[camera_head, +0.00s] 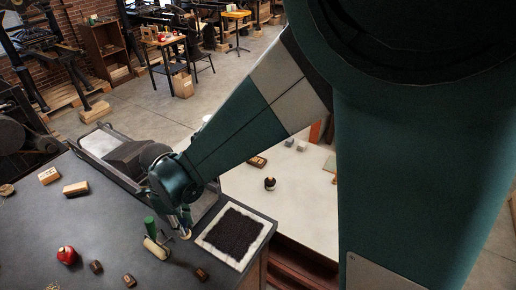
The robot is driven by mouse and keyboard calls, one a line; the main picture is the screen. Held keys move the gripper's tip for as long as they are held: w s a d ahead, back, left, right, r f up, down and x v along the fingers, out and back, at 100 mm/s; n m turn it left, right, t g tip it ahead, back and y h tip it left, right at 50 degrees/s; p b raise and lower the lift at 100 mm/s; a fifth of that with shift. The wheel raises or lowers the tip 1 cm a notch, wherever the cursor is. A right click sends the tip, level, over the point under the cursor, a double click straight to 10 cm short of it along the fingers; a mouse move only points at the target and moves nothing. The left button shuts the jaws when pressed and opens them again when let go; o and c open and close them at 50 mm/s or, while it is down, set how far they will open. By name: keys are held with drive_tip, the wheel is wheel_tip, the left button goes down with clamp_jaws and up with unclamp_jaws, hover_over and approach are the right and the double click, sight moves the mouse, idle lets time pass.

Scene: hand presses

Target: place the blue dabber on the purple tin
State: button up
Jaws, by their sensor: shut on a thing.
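My gripper (183,226) is low over the right part of the dark table, beside a green-handled roller (151,229). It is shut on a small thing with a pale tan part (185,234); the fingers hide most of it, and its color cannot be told. I cannot make out a blue dabber elsewhere. I see no purple tin; my arm covers much of the right side. A red dabber-like thing (66,255) stands at the table's left front.
A white-edged tray with a black pad (235,234) lies right of my gripper. A dark-headed tool (189,266) lies in front. Wooden blocks (75,188) and small brown pieces (95,267) lie left. The table's middle is fairly clear. A press (129,153) stands behind.

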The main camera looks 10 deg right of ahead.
drive_tip(key=w+d+m, duration=0.3)
drive_tip(key=w+d, duration=0.1)
drive_tip(key=d, duration=0.8)
drive_tip(key=w+d+m, duration=0.2)
drive_tip(key=w+d, duration=0.2)
drive_tip(key=d, duration=0.9)
drive_tip(key=w+d+m, duration=0.3)
drive_tip(key=w+d, duration=0.1)
drive_tip(key=d, duration=0.8)
drive_tip(key=s+d+m, duration=0.2)
drive_tip(key=s+d, duration=0.1)
drive_tip(key=d, duration=0.8)
drive_tip(key=s+d+m, duration=0.2)
drive_tip(key=s+d, duration=0.2)
drive_tip(key=d, duration=0.8)
drive_tip(key=s+d+m+b, duration=0.1)
drive_tip(key=s+d+m, duration=0.2)
drive_tip(key=d, duration=0.9)
drive_tip(key=shift+s+d+r, duration=0.15)
drive_tip(key=shift+s+r, duration=0.05)
drive_tip(key=shift+s, duration=0.2)
drive_tip(key=shift+f, duration=0.15)
drive_tip(key=shift+f, duration=2.8)
drive_tip(key=shift+f, duration=0.1)
drive_tip(key=shift+f, duration=1.95)
drive_tip(key=shift+f, duration=0.2)
